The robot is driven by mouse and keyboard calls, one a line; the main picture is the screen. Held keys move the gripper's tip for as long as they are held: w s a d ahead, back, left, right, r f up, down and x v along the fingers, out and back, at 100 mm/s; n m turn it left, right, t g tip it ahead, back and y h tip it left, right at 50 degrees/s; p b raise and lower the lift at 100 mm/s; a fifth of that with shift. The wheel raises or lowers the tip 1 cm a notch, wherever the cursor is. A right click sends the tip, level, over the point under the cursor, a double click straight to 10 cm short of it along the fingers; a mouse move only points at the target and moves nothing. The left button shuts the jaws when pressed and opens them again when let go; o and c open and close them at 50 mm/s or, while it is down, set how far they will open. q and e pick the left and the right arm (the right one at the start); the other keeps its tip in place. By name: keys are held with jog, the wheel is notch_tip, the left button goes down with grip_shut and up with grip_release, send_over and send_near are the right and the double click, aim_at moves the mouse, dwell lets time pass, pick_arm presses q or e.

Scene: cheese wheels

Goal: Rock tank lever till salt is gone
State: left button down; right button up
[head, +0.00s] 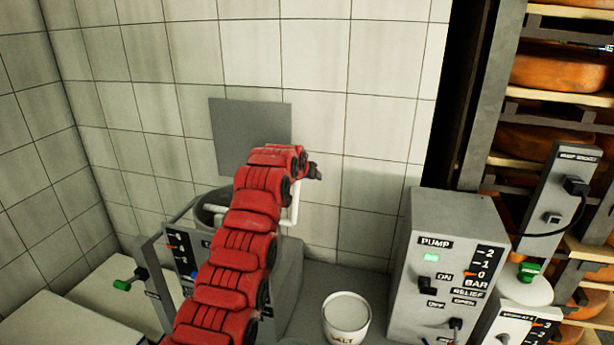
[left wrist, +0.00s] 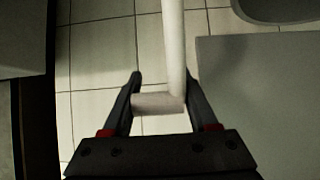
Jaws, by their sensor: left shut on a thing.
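My red left arm reaches up across the middle of the head view to my left gripper (head: 314,172). A white pipe-like lever (head: 295,205) stands just below the gripper, beside the grey tank. In the left wrist view, my left gripper (left wrist: 162,78) is shut on the lever (left wrist: 174,45), with its end bar between the fingers. The grey tank (head: 290,285) is largely covered by my arm; part of a round opening (head: 207,213) shows at its left. Its inside and any salt in it are hidden. My right gripper is in neither view.
A white tub labelled as salt (head: 346,315) stands right of the tank. Further right is a pump box (head: 440,260) with a green light and switches. A cheese rack (head: 495,90) rises at far right. A tiled wall closes the back.

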pick_arm(q)
jog(key=shift+s+d+f, duration=0.1)
jog(key=shift+d+f, duration=0.05)
jog(key=shift+f, duration=0.25)
jog(key=shift+s+d+f, duration=0.1)
jog(key=shift+f, duration=0.3)
jog(key=c, duration=0.5)
grip_release()
jog(key=shift+o, duration=1.1)
jog(key=shift+w, duration=0.1)
jog(key=shift+o, duration=0.2)
jog(key=shift+w, duration=0.15)
jog(key=b+v, duration=1.2)
jog(key=v, duration=0.5)
jog(key=shift+r, duration=0.3)
